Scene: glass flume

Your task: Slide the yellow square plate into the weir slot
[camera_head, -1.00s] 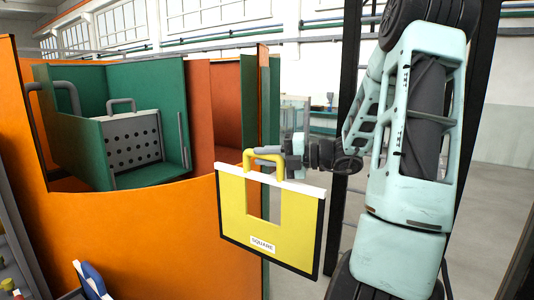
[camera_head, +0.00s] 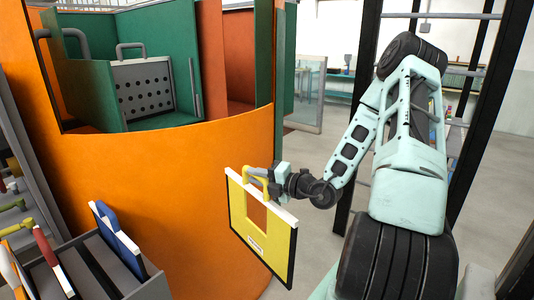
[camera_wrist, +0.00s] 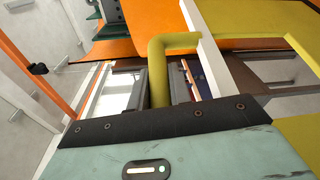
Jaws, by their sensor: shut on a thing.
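The yellow square plate (camera_head: 240,222) has a square notch, a white top edge, dark side edges and a small label. It hangs upright in front of the curved orange wall. My gripper (camera_head: 270,175) is shut on the plate's yellow handle, at its top. In the wrist view the yellow handle (camera_wrist: 160,70) sits between the fingers, with the plate (camera_wrist: 250,22) beyond it. A green-walled channel (camera_head: 90,85) stands behind the orange wall, with a grey perforated plate (camera_head: 145,90) with a handle in it. I cannot tell which gap is the weir slot.
The curved orange wall (camera_head: 180,170) stands close behind the plate. At lower left a grey rack (camera_head: 85,270) holds a blue plate (camera_head: 118,240) and a red-handled plate (camera_head: 50,255). Dark posts (camera_head: 360,150) stand near my arm. Open floor (camera_head: 325,155) lies to the right of the wall.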

